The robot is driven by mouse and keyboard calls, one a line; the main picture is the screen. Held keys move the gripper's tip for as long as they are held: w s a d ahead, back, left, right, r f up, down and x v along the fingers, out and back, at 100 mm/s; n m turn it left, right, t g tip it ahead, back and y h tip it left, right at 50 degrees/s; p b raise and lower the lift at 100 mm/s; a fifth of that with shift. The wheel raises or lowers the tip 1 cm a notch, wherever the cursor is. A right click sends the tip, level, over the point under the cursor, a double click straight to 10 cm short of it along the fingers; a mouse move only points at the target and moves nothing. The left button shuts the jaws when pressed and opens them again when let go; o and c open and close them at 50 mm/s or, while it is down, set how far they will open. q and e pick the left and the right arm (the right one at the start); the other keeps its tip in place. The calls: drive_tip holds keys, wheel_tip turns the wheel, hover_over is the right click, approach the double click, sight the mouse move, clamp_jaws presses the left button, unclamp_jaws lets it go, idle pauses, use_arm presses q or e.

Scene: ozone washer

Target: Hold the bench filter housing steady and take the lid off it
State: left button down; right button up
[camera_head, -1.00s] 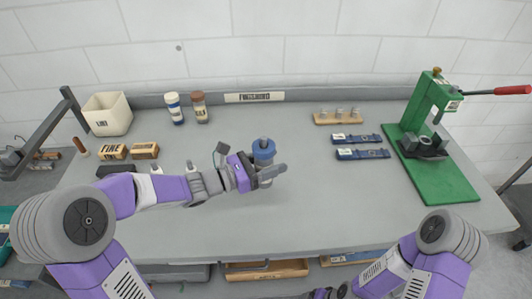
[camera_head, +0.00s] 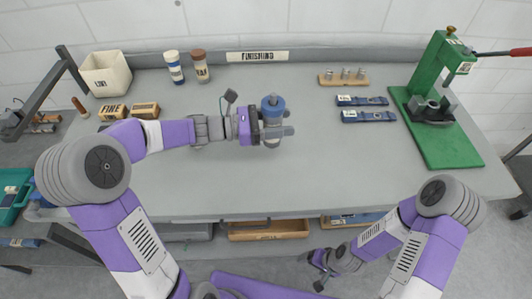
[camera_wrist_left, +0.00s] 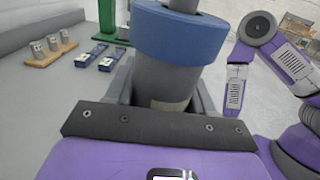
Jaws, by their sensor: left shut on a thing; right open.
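The filter housing is a grey cylinder with a blue lid (camera_head: 273,103), upright at the middle of the bench. My left gripper (camera_head: 276,126) comes from the left and is shut on its grey body, just below the lid. In the left wrist view the blue lid (camera_wrist_left: 180,38) sits on top, with a grey knob above it, and the grey body (camera_wrist_left: 165,82) stands between the fingers. The lid looks seated on the body. My right gripper (camera_head: 318,268) is open and empty, low in front of the bench's front edge, well away from the housing.
The grey bench (camera_head: 210,180) is clear around the housing. Two blue-and-grey tools (camera_head: 368,116) and a wooden block with metal pieces (camera_head: 343,78) lie behind right. A green press (camera_head: 440,75) stands far right. Two jars (camera_head: 200,66) and a cream bin (camera_head: 106,73) stand back left.

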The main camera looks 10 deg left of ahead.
sight(268, 119)
use_arm(q)
drive_tip(key=a, duration=0.1)
drive_tip(key=a+n+t, duration=0.1)
drive_tip(key=a+t+y+b, duration=0.1)
drive_tip(key=shift+w+a+n, duration=0.15)
drive_tip(key=shift+w+n, duration=0.15)
drive_tip(key=shift+t, duration=0.3)
drive_tip(key=shift+w+a+f+b, duration=0.15)
drive_tip(key=shift+f+b, duration=0.8)
drive_tip(key=shift+f, duration=1.5)
drive_tip(key=shift+s+a+f+b, duration=0.15)
drive_tip(key=shift+f+b, duration=0.75)
drive_tip(key=shift+f, duration=1.55)
drive_tip(key=shift+f, duration=0.1)
drive_tip(key=shift+c, duration=2)
unclamp_jaws()
drive_tip(key=shift+f, duration=0.1)
